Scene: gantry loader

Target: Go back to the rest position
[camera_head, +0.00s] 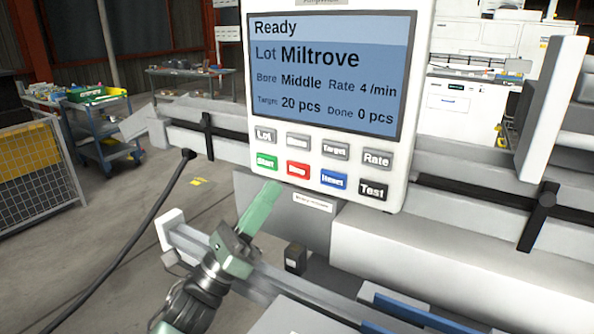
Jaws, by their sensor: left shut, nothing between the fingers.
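My left gripper (274,190) comes up from the bottom left. Its pale green fingers are shut and hold nothing. The fingertips are just below the green Start button (265,161) of the control panel (409,150); I cannot tell whether they touch the panel. The panel screen (325,75) reads Ready, Lot Miltrove, Bore Middle, Rate 4 /min, Target 20 pcs, Done 0 pcs. Below the screen are two rows of buttons, with a red one (298,170), a blue Reset (333,181) and a black Test (372,190). My right gripper is not in view.
Grey machine rails (450,205) run behind and below the panel. A rail with a white end plate (171,229) lies beside my left arm. A black cable (150,228) hangs at the left. A blue cart (105,138) and a mesh fence (38,180) stand beyond open floor.

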